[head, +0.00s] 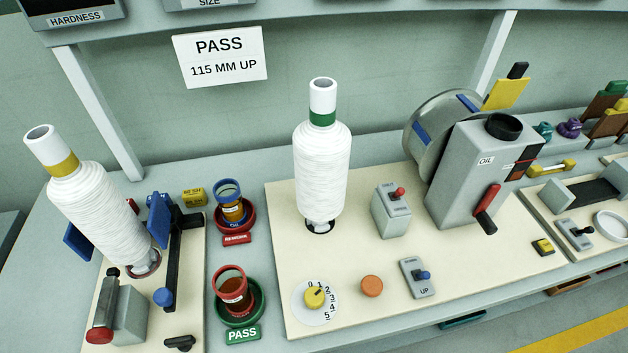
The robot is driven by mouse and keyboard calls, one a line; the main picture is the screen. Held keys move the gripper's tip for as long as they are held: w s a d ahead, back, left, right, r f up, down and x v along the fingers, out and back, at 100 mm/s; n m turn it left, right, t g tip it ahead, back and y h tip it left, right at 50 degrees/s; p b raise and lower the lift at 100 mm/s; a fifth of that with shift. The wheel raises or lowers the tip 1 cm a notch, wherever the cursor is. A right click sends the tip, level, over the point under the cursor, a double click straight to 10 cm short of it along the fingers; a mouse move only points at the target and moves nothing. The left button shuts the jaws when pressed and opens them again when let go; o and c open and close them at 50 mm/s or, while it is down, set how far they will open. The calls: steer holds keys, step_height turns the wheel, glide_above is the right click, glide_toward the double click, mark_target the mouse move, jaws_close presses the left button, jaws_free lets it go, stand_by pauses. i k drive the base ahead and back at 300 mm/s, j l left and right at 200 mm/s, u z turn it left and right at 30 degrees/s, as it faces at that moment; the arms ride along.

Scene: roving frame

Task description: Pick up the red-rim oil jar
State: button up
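The red-rim oil jar (231,280) stands upright in a green ring holder (240,318) at the lower left middle, behind a green PASS label (242,334). Its rim is red and dark reddish-brown contents show inside. A second jar with a blue rim (229,190) stands farther back in a red ring holder (250,217), with a red label in front of it. My gripper is not in view, and nothing is seen touching either jar.
A white wound spool (100,200) leans in a fixture left of the jars. Another white spool (322,165) stands upright on the cream panel to the right. Near the red-rim jar are a yellow dial (314,298) and a red-ended roller (101,328). A grey OIL machine (470,175) stands right.

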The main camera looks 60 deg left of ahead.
mark_target(230, 283)
steer(key=u, duration=2.9)
steer(key=j+z, duration=0.1)
steer(key=j, duration=0.2)
steer(key=k+j, duration=0.1)
steer(key=j, duration=0.15)
steer(key=z, duration=0.05)
